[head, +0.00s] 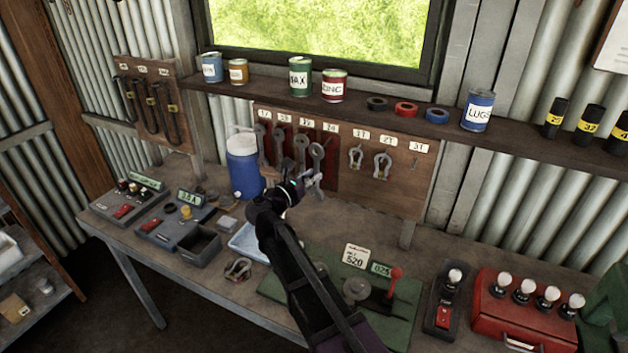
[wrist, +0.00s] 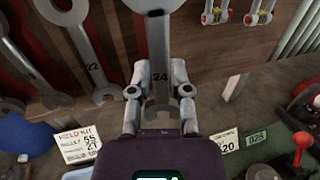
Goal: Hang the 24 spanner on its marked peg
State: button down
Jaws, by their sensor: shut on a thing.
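My gripper (wrist: 159,85) is shut on the 24 spanner (wrist: 160,60), which stands upright between the fingers with its number facing the wrist camera. Its open lower jaw shows below the fingertips; its top end runs out of the wrist view. In the head view the 24 spanner (head: 316,154) is in front of the peg board, just below the 24 label (head: 330,127), with my gripper (head: 308,183) at its lower part. The 24 peg itself is hidden, so I cannot tell whether the spanner's ring is around it.
The 22 spanner (wrist: 92,55) hangs close on the left, with other spanners (head: 262,145) beyond it. Shackles (head: 382,165) hang to the right on the board (head: 405,190). A blue drum (head: 243,167) stands at the left. A shelf (head: 400,121) with tins runs above.

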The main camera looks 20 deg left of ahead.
jog(key=shift+w+d+f+b, duration=0.1)
jog(key=shift+w+f+b, duration=0.15)
jog(key=shift+w, duration=0.75)
jog(key=shift+w+d+f+b, duration=0.1)
jog(key=shift+w+f+b, duration=0.15)
jog(key=shift+w, duration=0.7)
jog(key=shift+w+d+f+b, duration=0.1)
jog(key=shift+w+f+b, duration=0.15)
jog(key=shift+w, duration=0.75)
jog(key=shift+c, duration=2.4)
grip_release()
jog(key=v, duration=1.2)
